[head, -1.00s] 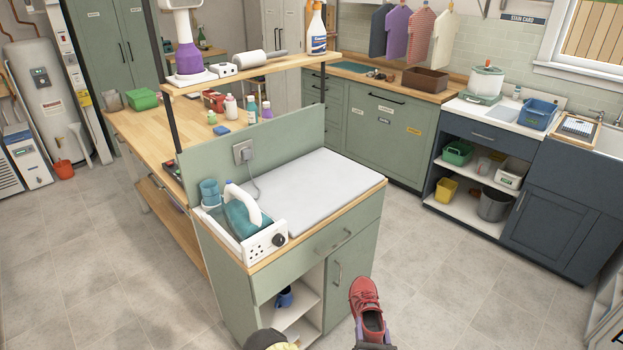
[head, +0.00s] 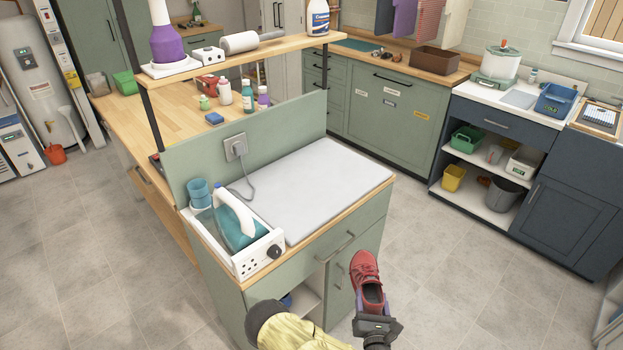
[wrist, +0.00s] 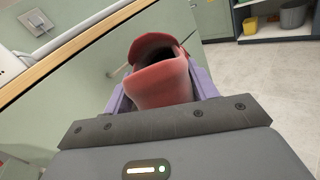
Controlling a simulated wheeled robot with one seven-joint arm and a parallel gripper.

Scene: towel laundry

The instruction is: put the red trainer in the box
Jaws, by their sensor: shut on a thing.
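The red trainer (head: 366,277) is held out in front of me, toe pointing up and away in the head view. My gripper (head: 373,308) is shut on its heel end. In the wrist view the trainer (wrist: 163,82) sits between the two purple fingers, with its opening facing the camera. A brown open-topped box (head: 440,61) stands far off on the wooden counter along the back wall, well away from my gripper. I cannot see its inside floor.
A green cabinet (head: 352,222) with an iron (head: 236,221) and white pad stands close, left of the trainer. Bare floor (head: 440,250) lies to the right. A blue basket (head: 556,100) is on the white counter; bins fill the shelves below.

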